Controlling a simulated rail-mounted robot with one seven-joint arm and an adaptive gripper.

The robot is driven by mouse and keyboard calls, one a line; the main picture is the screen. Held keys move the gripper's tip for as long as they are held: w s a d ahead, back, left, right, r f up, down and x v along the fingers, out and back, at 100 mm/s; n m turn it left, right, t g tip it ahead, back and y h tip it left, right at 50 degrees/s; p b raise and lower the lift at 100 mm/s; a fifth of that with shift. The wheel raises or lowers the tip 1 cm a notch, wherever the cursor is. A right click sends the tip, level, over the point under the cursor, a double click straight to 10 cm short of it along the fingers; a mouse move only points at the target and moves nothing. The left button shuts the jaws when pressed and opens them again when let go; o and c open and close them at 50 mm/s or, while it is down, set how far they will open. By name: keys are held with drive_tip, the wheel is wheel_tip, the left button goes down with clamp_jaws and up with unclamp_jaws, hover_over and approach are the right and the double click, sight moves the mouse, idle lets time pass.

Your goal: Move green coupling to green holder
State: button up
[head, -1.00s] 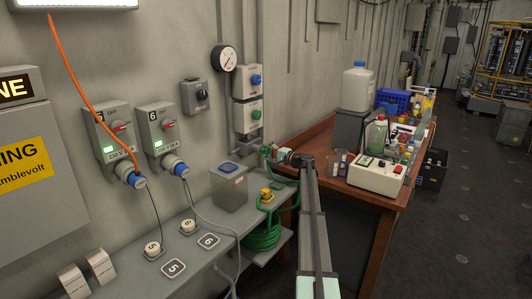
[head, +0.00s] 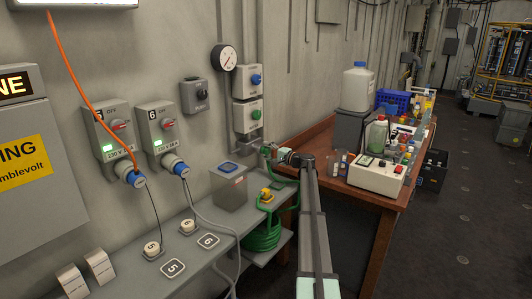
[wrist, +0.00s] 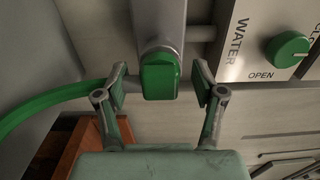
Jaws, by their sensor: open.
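The green coupling (wrist: 159,77) is in the middle of the wrist view, at the lower end of a grey pipe (wrist: 158,22). My gripper (wrist: 158,84) is open, with one finger on each side of the coupling and a visible gap at both sides. A green hose (wrist: 45,101) runs in from the left toward the left finger; its join to the coupling is hidden. In the head view my gripper (head: 271,154) is small, by the wall below the valve boxes. The green hose coil (head: 262,236) hangs at the shelf. I cannot clearly make out the green holder.
A water panel with a green knob (wrist: 287,48) is right of the pipe. A grey box (head: 231,188) and a yellow-topped fitting (head: 266,194) stand on the grey shelf (head: 205,222). A wooden bench (head: 389,202) crowded with bottles is at the right.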

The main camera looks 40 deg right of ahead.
sight(269, 152)
clamp_jaws()
drive_tip(key=shift+s, duration=0.15)
drive_tip(key=shift+s+f, duration=0.1)
drive_tip(key=shift+s, duration=0.05)
drive_tip(key=shift+b+v, duration=1.2)
drive_tip(key=shift+v, duration=1.55)
drive_tip(key=shift+d, duration=0.1)
